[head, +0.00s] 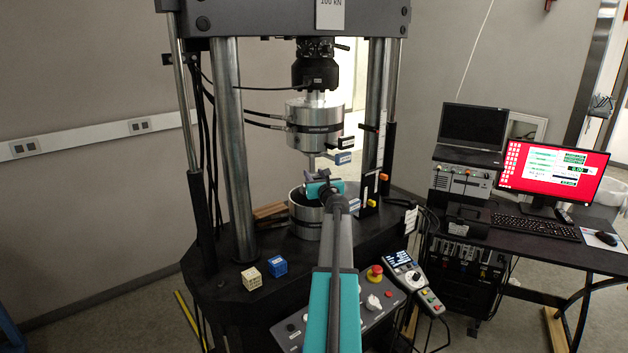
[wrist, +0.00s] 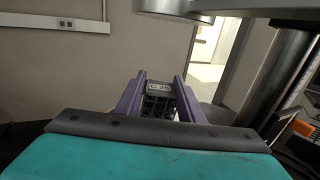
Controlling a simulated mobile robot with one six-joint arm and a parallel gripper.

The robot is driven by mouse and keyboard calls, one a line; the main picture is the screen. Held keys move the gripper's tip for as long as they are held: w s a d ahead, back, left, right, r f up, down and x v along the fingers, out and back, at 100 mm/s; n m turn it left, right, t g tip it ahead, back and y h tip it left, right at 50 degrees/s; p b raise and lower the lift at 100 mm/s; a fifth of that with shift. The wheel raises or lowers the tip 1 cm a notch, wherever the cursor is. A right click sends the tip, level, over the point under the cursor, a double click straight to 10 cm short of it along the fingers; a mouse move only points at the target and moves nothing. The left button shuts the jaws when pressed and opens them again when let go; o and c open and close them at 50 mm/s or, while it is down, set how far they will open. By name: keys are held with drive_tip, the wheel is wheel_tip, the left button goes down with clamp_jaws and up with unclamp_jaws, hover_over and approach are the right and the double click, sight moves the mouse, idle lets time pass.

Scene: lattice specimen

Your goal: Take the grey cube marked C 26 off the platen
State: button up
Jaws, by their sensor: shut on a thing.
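The grey lattice cube (wrist: 159,102) with a label reading C 26 sits between the purple fingers of my gripper (wrist: 160,104) in the wrist view. My gripper is shut on it. In the head view my gripper (head: 317,174) is between the upper cylinder (head: 315,126) and the lower platen (head: 306,216) of the test machine. The wrist and arm hide most of the cube and part of the platen there. I cannot tell whether the cube touches the platen.
A beige cube (head: 252,278) and a blue cube (head: 277,266) stand on the machine's dark table at the front left. Steel columns (head: 236,150) flank the platen. A control panel with a red button (head: 375,273) is at front.

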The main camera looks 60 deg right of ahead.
sight(315, 174)
drive_tip(key=shift+r, duration=0.1)
drive_tip(key=shift+r, duration=1.45)
drive_tip(key=shift+s+a+r, duration=0.1)
drive_tip(key=shift+s+r, duration=0.05)
drive_tip(key=shift+r, duration=0.05)
drive_tip(key=s+d+r+b+v, duration=0.1)
drive_tip(key=b+v, duration=0.3)
drive_tip(key=v, duration=1.1)
drive_tip(key=shift+s+d+r, duration=0.25)
drive_tip(key=shift+s+d, duration=0.3)
drive_tip(key=shift+s, duration=0.15)
